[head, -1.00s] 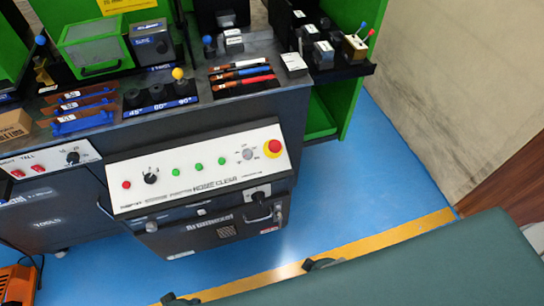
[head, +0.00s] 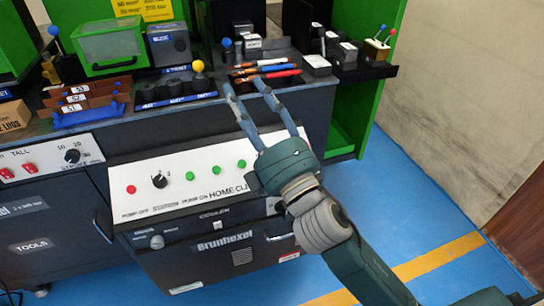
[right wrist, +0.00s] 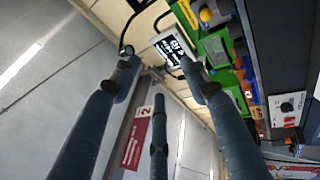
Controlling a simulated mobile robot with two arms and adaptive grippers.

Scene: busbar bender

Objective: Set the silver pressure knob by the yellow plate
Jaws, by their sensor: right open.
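On the white control panel (head: 190,178), the earlier head frame shows a grey-silver knob beside the red button with a yellow plate; my right gripper and wrist now hide both. Another silver knob (head: 157,241) is on the dark front below the panel. My right gripper (head: 243,84) is in front of the panel's right part, its long fingers spread, empty and pointing up toward the bench tools. In the right wrist view the open fingers (right wrist: 160,75) have nothing between them. My left gripper is not in view.
The panel also has a black knob (head: 160,181) and green buttons. A yellow-topped lever (head: 198,66) and red and blue handled tools (head: 275,72) are on the bench behind my fingers. A green cabinet (head: 352,125) stands at right. Blue floor (head: 425,205) is open beyond it.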

